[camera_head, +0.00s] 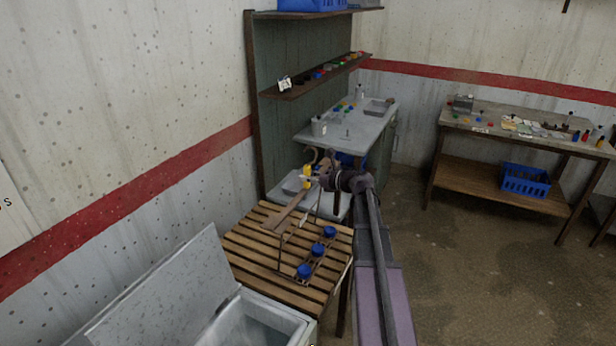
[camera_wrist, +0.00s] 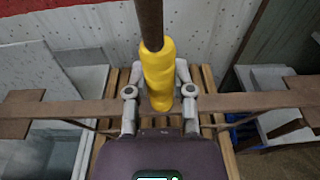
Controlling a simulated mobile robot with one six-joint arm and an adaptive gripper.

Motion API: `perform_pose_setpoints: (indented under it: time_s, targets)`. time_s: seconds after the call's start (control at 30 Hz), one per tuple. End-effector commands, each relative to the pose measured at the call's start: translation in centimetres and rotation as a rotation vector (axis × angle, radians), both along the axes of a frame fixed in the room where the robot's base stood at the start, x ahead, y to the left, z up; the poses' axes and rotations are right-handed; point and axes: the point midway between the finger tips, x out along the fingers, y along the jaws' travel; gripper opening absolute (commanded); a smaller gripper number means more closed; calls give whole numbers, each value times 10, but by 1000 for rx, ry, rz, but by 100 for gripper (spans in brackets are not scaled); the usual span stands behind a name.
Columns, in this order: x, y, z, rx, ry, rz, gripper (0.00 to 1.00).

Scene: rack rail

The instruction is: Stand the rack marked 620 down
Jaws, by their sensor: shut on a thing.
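My gripper (camera_head: 316,180) is shut on a yellow grip (camera_head: 307,176), above the far end of a slatted wooden table. The yellow grip also shows between the two fingers in the wrist view (camera_wrist: 158,78). A long brown bar (camera_head: 290,212) runs by the grip, with thin rods below it; in the wrist view it crosses from left to right (camera_wrist: 75,108). I take the grip and bar as parts of the rack. Several blue round pieces (camera_head: 318,248) sit in a line low over the table. I cannot read 620 or tell whether the rack's bottom touches the slats.
The slatted table (camera_head: 253,240) has bare slats at its left. An open grey chest (camera_head: 255,325) stands in front, its lid (camera_head: 165,295) raised. A grey worktop (camera_head: 345,128) lies behind. A bench (camera_head: 490,120) with a blue crate (camera_head: 526,180) stands right. The floor between is clear.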

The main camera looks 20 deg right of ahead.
Motion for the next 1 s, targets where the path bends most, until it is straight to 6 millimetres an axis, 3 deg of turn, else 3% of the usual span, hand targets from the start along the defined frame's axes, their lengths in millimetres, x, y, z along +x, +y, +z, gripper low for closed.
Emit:
perform_pose_setpoints:
  time_s: [0.13,0.17,0.3,0.57,0.7,1.0]
  targets:
    - [0,0,-2,2,-1,0,0]
    - [0,0,-1,2,-1,0,34]
    - [0,0,-1,1,-1,0,71]
    - [0,0,-1,0,0,1,71]
    - [0,0,-2,0,1,1,100]
    - [0,0,-2,0,0,1,100]
